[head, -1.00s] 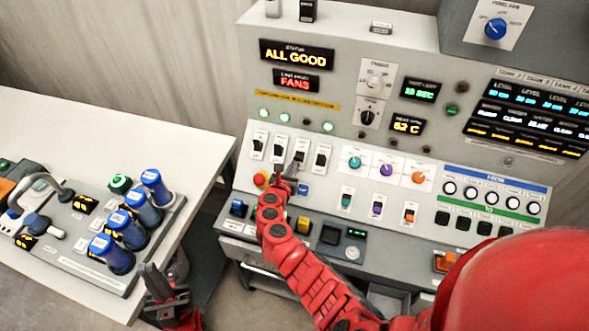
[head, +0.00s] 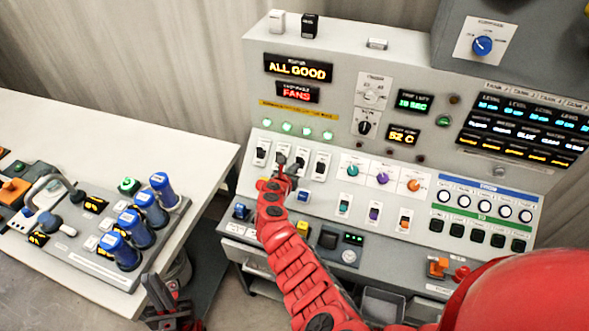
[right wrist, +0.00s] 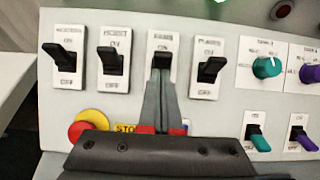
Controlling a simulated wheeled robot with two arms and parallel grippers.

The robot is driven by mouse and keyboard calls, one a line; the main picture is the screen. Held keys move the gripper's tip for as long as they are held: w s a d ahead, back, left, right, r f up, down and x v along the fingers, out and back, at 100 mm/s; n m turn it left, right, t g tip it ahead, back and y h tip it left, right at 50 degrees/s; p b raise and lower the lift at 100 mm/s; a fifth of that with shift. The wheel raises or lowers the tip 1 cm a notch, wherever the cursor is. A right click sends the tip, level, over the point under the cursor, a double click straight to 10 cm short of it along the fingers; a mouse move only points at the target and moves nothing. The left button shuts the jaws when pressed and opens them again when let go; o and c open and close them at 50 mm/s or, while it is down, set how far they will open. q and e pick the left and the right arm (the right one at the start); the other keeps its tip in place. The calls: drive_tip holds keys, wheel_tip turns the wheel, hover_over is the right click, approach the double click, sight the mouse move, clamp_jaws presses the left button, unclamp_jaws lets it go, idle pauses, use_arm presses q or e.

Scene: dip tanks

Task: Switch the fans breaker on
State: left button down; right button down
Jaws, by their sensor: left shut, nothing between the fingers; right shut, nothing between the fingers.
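Four black breaker switches sit in a row on the sloped console. The fans breaker (right wrist: 162,42) is the third from the left in the right wrist view. My right gripper (right wrist: 158,80) is shut and empty, with its fingertips right at this switch; they hide most of the lever. In the head view the right gripper (head: 286,165) reaches the same row. The four lamps (head: 307,131) above the row glow green. A display (head: 298,93) reads FANS in red, under one reading ALL GOOD (head: 298,69). My left gripper (head: 160,292) is shut and empty, low by the side table.
Neighbouring breakers (right wrist: 112,60) (right wrist: 210,68) stand close on both sides. A red button (right wrist: 92,120) is below left, and coloured knobs (head: 383,178) and switches are to the right. A side table (head: 100,125) with a control box and blue-topped handles (head: 148,208) is left.

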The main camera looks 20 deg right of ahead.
drive_tip(key=shift+r+p, duration=0.6)
drive_tip(key=shift+r, duration=0.15)
